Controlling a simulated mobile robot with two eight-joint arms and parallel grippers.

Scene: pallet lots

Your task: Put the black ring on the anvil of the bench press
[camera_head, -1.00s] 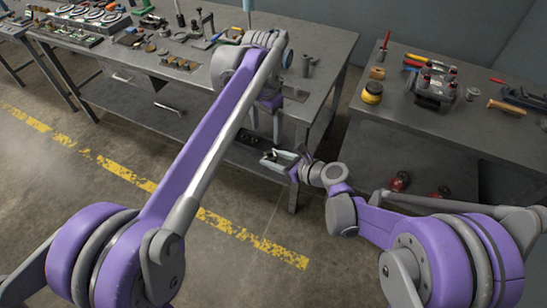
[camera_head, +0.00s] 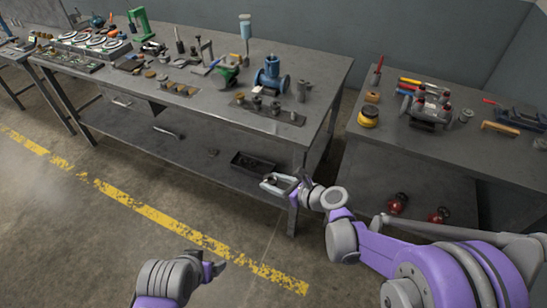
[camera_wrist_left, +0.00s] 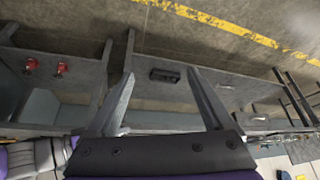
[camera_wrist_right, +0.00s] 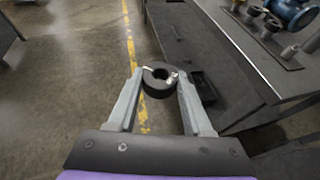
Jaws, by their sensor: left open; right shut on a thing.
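The black ring (camera_wrist_right: 158,82) is held between the fingertips of my right gripper (camera_wrist_right: 158,86) in the right wrist view. In the head view my right gripper (camera_head: 279,183) is in front of the workbench's right front leg, below the top. A green upright frame (camera_head: 142,24), which looks like the bench press, stands at the back left of the workbench (camera_head: 215,105). Its anvil is too small to make out. My left gripper (camera_head: 218,268) is low over the floor at the front. The left wrist view shows its fingers (camera_wrist_left: 160,92) spread and empty.
A blue pump-like casting (camera_head: 271,75), a green vise (camera_head: 228,70) and a dark plate (camera_head: 268,112) with small parts stand on the bench's right half. A dark tray (camera_head: 252,163) lies on the lower shelf. A second table (camera_head: 450,150) stands right.

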